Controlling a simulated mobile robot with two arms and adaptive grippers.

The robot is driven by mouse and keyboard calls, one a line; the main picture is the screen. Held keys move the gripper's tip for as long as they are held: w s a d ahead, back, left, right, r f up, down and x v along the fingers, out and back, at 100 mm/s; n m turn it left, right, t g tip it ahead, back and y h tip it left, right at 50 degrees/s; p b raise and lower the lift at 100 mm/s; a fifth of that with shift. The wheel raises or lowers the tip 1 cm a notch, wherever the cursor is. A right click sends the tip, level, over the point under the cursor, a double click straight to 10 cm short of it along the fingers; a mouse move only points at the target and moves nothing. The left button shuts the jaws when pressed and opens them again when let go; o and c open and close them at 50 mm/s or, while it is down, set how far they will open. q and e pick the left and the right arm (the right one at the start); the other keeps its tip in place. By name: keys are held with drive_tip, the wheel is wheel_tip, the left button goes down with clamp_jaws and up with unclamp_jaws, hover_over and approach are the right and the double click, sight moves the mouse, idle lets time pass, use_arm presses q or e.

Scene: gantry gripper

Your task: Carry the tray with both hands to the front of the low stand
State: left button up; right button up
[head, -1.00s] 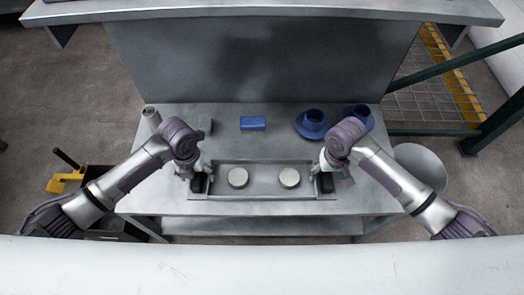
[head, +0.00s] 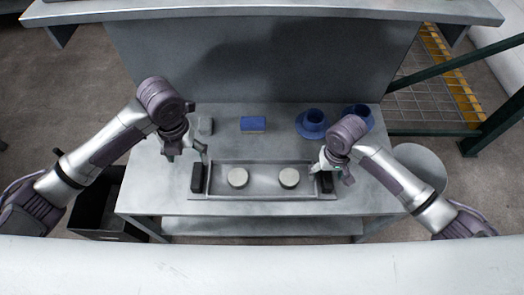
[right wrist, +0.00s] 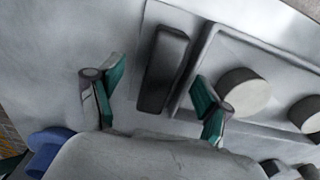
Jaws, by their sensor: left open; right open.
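The grey metal tray (head: 264,181) lies on the metal stand (head: 145,190), with two pale round discs (head: 238,177) (head: 289,177) in it. It has a black handle at its left end (head: 197,178) and another at its right end (head: 326,183). My left gripper (head: 186,154) is open and empty, behind and above the left handle. My right gripper (head: 330,173) is open at the right handle and partly covers it. In the right wrist view the right handle (right wrist: 165,68) shows between the spread green-padded fingers (right wrist: 158,90), not clamped.
A blue block (head: 253,124) and blue cups on saucers (head: 312,121) stand behind the tray. A small pale item (head: 205,125) is beside my left gripper. A tall grey panel (head: 255,65) rises behind the stand. A round grey bin (head: 420,165) stands at the right, a dark box (head: 95,205) at the left.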

wheel_tip(320, 180, up, 11)
idle(0.3)
idle(0.5)
